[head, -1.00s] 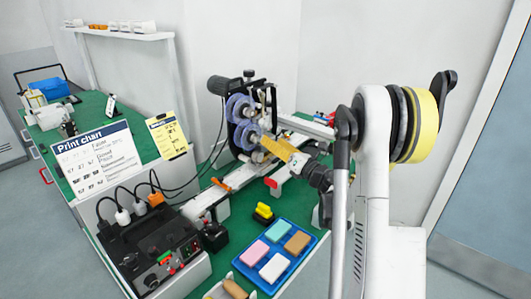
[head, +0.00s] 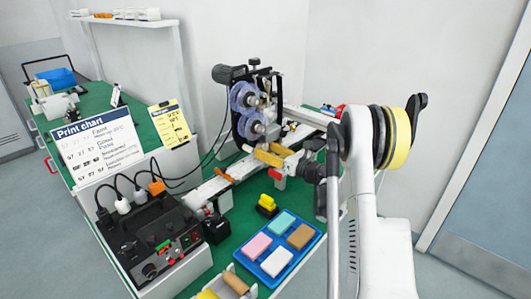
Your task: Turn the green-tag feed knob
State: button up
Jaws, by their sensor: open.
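A black control box (head: 155,243) stands at the lower left with dark knobs on its sloped front. A small green mark (head: 163,246) shows on that front beside red parts. The knobs are too small to tell which one carries a green tag. My gripper (head: 270,153), with yellow fingers, is at the coder machine (head: 250,105), just below its lower purple reel. The fingers are apart, and I see nothing held between them. It is well to the right of the control box. I cannot tell whether the fingers touch the machine.
A blue tray (head: 262,276) with coloured blocks lies on the green bench. A yellow-topped black stamp (head: 267,205) stands behind it. A white rail (head: 228,178) runs before the machine. Cables rise from the box past the print chart (head: 95,152) and a yellow card (head: 170,124).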

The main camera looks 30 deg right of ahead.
jog(key=shift+w, duration=0.25)
jog(key=shift+c, duration=0.3)
jog(key=c, duration=1.1)
jog(key=shift+m, duration=0.4)
jog(key=shift+c, duration=0.2)
jog(key=m+b, duration=0.1)
jog(key=m, duration=0.4)
jog(key=shift+a+m, duration=0.15)
jog(key=shift+m, duration=0.15)
jog(key=m+b, duration=0.1)
jog(key=m, duration=0.4)
jog(key=shift+r+m, duration=0.15)
jog(key=shift+m, duration=0.25)
